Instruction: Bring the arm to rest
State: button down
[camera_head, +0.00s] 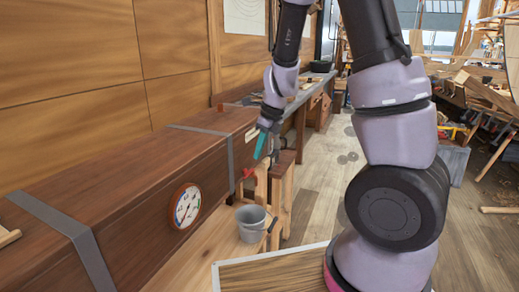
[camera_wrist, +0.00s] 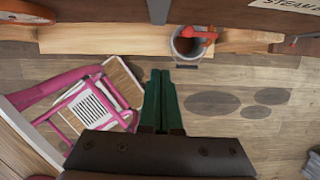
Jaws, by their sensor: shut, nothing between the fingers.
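My arm rises at the right of the head view and bends over, with my gripper (camera_head: 262,146) hanging at its end beside the front face of the long wooden box (camera_head: 130,170). In the wrist view my gripper (camera_wrist: 162,100) has its two green fingers together, with nothing between them. The fingers point toward the bucket (camera_wrist: 187,46), apart from it, with the plank floor below. My gripper touches nothing that I can make out.
The box carries metal straps and a round dial (camera_head: 185,206). A grey bucket (camera_head: 252,222) stands below by a wooden trestle (camera_head: 283,190). A red handle (camera_head: 248,173) sits near the box's end. Open floor (camera_head: 325,180) lies between the bench and my arm. Timber piles (camera_head: 490,80) stand at right.

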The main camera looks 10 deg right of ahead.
jog(key=s+d+r+n+t, duration=0.2)
jog(key=s+d+r+n, duration=0.2)
jog(key=s+r+n, duration=0.5)
jog(key=s+d+r+n+t, duration=0.3)
jog(key=s+r+n, duration=0.5)
jog(key=r+n, duration=0.4)
notch_tip(320, 180, up, 3)
jog(key=shift+s+d+r+n+h, duration=0.2)
jog(key=shift+s+d+n+h, duration=0.2)
